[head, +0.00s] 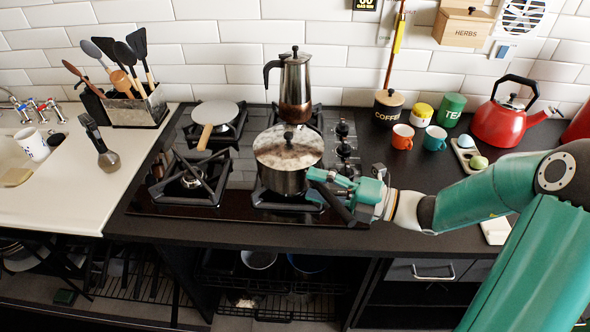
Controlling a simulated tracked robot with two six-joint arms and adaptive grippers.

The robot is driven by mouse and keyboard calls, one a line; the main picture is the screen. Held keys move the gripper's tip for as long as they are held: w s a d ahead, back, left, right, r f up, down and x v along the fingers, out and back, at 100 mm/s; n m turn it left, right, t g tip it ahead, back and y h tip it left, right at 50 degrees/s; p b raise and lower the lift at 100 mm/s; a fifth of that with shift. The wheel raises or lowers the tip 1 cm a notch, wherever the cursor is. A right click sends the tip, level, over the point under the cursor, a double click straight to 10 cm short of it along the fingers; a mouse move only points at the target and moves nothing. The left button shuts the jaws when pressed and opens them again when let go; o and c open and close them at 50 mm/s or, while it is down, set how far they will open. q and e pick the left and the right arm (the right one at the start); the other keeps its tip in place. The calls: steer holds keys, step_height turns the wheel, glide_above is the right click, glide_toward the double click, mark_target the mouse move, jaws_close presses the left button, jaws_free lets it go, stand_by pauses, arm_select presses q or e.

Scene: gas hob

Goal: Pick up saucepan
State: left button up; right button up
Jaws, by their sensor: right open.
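The saucepan (281,180) is steel with a lid and a dark knob, and stands upright on the front right burner of the gas hob (237,206). A black bar that looks like its handle (338,207) points to the lower right. My right gripper (322,184) comes in from the right and is open. Its teal fingers are at the saucepan's right side, close to the handle. I cannot tell whether they touch it, and the fingers hide part of the handle's root. My left gripper is not in view.
A moka pot (295,90) stands behind the saucepan. A pan with a wooden handle (204,137) is on the back left burner; the front left burner (190,181) is empty. Mugs, tins and a red kettle (500,122) stand to the right. A utensil holder (135,108) is at the left.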

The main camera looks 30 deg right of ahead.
jaws_close()
stand_by(0.4)
steer(key=shift+r, duration=0.3)
